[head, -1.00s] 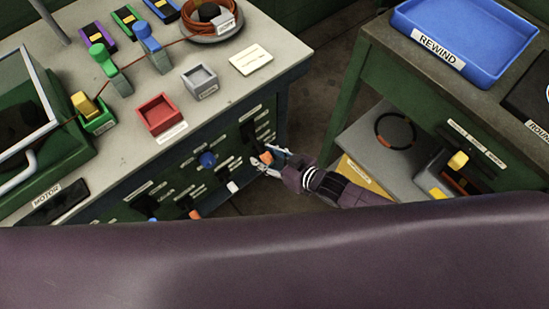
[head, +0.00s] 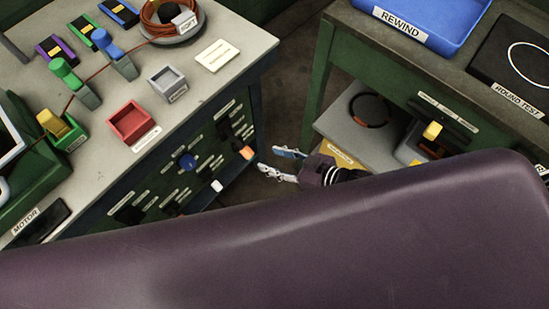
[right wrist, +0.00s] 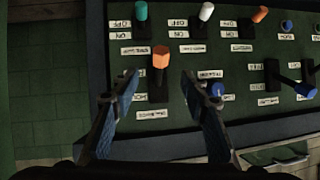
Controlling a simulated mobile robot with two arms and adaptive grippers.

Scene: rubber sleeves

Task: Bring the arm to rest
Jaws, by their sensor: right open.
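My right gripper (head: 282,164) is open and empty in the gap between the left bench and the right table in the head view. Its fingers point left at the bench's front panel, apart from it. In the right wrist view the open fingers (right wrist: 160,95) stand either side of an orange-capped switch (right wrist: 160,58) on the panel, short of touching it as far as I can see. That orange cap also shows in the head view (head: 248,153). My left gripper is in neither view.
The dark switch panel (head: 170,185) carries several levers and a blue knob (head: 187,161). The bench top (head: 195,115) holds a red box (head: 131,122) and a grey box (head: 167,82). A blue REWIND tray (head: 440,25) sits on the right table. My purple arm covers the lower head view.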

